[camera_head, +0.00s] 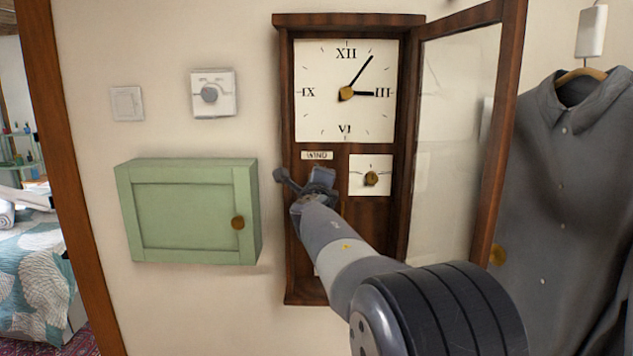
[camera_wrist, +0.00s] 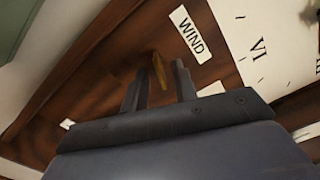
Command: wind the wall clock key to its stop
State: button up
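The wall clock (camera_head: 287,230) hangs with its glass door (camera_head: 458,130) swung open to the right. A label reading WIND (camera_head: 317,155) sits below the dial; it also shows in the wrist view (camera_wrist: 190,34). In the wrist view a thin brass key (camera_wrist: 159,70) stands out from the wooden panel below that label. My gripper (camera_wrist: 160,72) is open, its two dark fingers on either side of the key with a visible gap at each side. In the head view my gripper (camera_head: 305,180) is in front of the panel below WIND and hides the key.
A white plate with a small brass knob (camera_head: 370,179) is right of my gripper inside the case. A green cabinet (camera_head: 190,211) is on the wall at left, below a dial switch (camera_head: 212,94). A grey shirt (camera_head: 565,190) hangs right of the open door.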

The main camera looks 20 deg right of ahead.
jog(key=shift+c, duration=0.6)
grip_shut()
jog(key=shift+m, duration=0.3)
